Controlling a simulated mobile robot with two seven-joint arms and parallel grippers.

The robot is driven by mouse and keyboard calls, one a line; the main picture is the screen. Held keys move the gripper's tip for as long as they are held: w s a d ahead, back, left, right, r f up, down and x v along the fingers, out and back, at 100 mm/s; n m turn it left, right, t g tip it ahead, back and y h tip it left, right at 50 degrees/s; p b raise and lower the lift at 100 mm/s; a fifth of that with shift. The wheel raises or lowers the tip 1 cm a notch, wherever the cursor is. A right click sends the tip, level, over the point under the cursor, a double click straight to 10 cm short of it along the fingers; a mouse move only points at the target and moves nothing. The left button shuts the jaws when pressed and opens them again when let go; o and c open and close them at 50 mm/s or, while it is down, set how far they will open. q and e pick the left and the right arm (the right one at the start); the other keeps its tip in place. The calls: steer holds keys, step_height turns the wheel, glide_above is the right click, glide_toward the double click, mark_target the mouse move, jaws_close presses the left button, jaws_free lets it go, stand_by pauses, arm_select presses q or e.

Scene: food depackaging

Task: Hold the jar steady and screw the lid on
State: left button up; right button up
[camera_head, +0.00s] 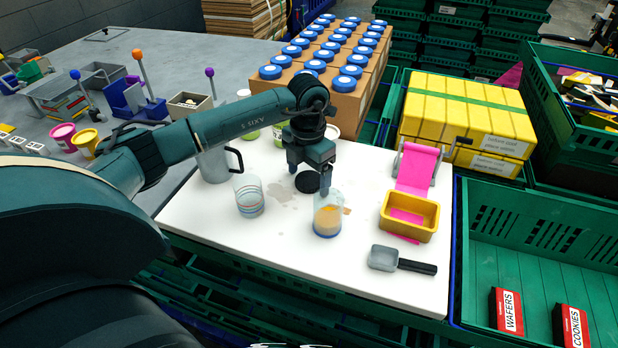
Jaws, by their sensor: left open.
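A clear jar (328,222) with orange contents stands upright on the white tabletop (300,272). A round black lid (307,183) lies on the tabletop just behind the jar, in this picture between the fingers of my left gripper. My left gripper (309,178) points down and is open, with one finger to the left of the lid and the other by the jar's mouth. I cannot tell whether that finger touches the jar. The jar's rim is partly hidden behind it. My right gripper is not in view.
An empty-looking glass (249,198) and a grey pitcher (213,164) stand left of the jar. A yellow bin (409,218), a pink strip (416,168) and a black-handled scoop (400,262) lie right. Blue-capped jars (315,66) stand behind. The tabletop front is clear.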

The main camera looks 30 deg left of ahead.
mark_target(308, 180)
arm_select(q)
steer(key=c, duration=1)
steer(key=shift+r, duration=0.1)
steer(key=shift+c, duration=0.2)
step_height(308, 180, up, 10)
steer(key=b, duration=0.1)
